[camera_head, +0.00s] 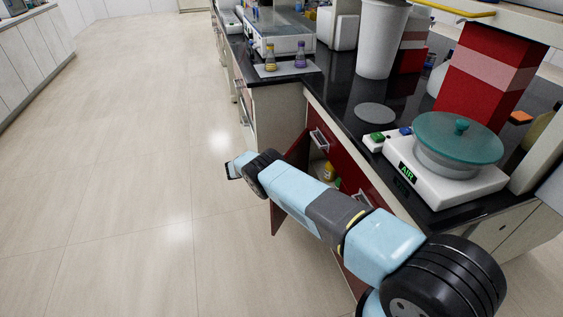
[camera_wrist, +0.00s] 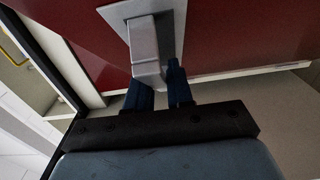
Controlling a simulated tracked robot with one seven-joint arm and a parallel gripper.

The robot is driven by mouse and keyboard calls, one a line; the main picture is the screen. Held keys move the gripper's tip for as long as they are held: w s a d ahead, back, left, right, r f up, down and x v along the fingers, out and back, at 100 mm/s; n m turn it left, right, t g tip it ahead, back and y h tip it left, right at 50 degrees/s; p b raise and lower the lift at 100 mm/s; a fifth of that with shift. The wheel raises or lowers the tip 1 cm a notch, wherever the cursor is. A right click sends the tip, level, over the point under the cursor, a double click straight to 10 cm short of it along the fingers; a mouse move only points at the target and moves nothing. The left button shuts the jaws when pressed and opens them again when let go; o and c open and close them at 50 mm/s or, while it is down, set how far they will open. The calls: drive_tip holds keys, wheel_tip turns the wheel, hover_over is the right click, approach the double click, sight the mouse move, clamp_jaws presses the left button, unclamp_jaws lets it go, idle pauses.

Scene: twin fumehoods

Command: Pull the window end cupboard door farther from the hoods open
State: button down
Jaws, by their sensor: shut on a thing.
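The dark red cupboard door (camera_head: 277,220) stands swung out from the bench front, partly hidden behind my arm in the head view. Its red face also fills the top of the wrist view (camera_wrist: 235,35). A grey metal handle (camera_wrist: 146,48) on a plate sticks out from that face. My gripper (camera_wrist: 160,88) has its dark blue fingers on either side of the handle's end and is shut on it. In the head view the fingers cannot be made out at the far end of my arm. The open cupboard shows a yellow bottle (camera_head: 328,172) inside.
The black worktop above carries a balance (camera_head: 445,185) with a teal lid, a white bin (camera_head: 381,40) and a red-and-white column (camera_head: 487,65). Yellow and purple flasks stand farther back. A red drawer (camera_head: 321,140) is above the opening. The floor (camera_head: 130,190) to the left is clear.

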drive_tip(key=shift+d+f, duration=0.2)
drive_tip(key=shift+d, duration=0.05)
drive_tip(key=c, duration=1.1)
unclamp_jaws()
drive_tip(key=shift+a, duration=0.15)
drive_tip(key=shift+a+r, duration=0.1)
